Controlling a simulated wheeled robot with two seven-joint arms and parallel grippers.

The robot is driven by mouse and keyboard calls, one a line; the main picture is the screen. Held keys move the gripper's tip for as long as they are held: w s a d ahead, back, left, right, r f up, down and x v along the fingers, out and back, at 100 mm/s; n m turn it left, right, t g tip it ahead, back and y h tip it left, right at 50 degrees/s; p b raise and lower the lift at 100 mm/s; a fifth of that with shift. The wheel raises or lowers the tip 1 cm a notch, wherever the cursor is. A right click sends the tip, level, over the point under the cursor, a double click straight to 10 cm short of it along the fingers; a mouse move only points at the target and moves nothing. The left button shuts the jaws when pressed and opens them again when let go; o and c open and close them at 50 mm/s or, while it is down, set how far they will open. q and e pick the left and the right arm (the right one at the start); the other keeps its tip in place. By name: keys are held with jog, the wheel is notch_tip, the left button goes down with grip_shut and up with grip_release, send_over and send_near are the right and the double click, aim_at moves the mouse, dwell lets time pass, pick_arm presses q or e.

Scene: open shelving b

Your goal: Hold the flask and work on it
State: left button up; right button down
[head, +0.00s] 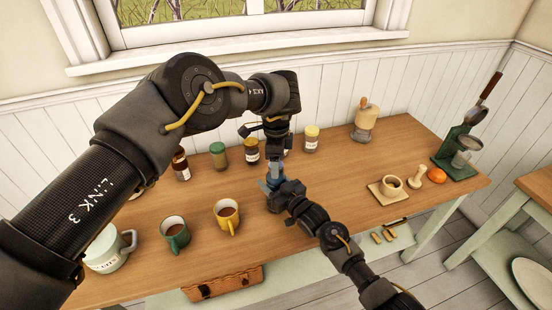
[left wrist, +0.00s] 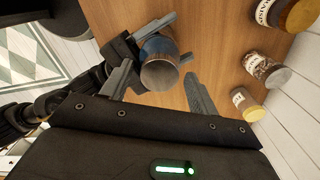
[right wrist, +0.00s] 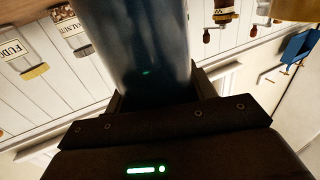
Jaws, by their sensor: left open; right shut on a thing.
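The flask (head: 271,183) is a dark blue cylinder over the middle of the wooden table. Its grey round end (left wrist: 159,75) faces my left wrist camera, and its blue body (right wrist: 145,50) fills the middle of the right wrist view. My right gripper (head: 274,190) is shut on the flask's body. My left gripper (head: 274,172) is open just above the flask. In the left wrist view, the left fingers (left wrist: 158,90) stand apart on either side of the grey end, with a visible gap on the right. I cannot tell whether the flask touches the table.
A green mug (head: 175,233) and a yellow mug (head: 227,216) stand to the left, beside a pale pitcher (head: 103,252). Several jars, including a green-lidded one (head: 218,155), line the back. A wooden mill (head: 365,122), an orange (head: 437,175) and a green press (head: 455,150) stand right.

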pick_arm(q)
jog(key=c, duration=1)
jog(key=m, duration=0.6)
jog(key=shift+m, duration=0.3)
jog(key=m, duration=1.5)
jog(key=shift+m, duration=0.3)
jog(key=o, duration=1.1)
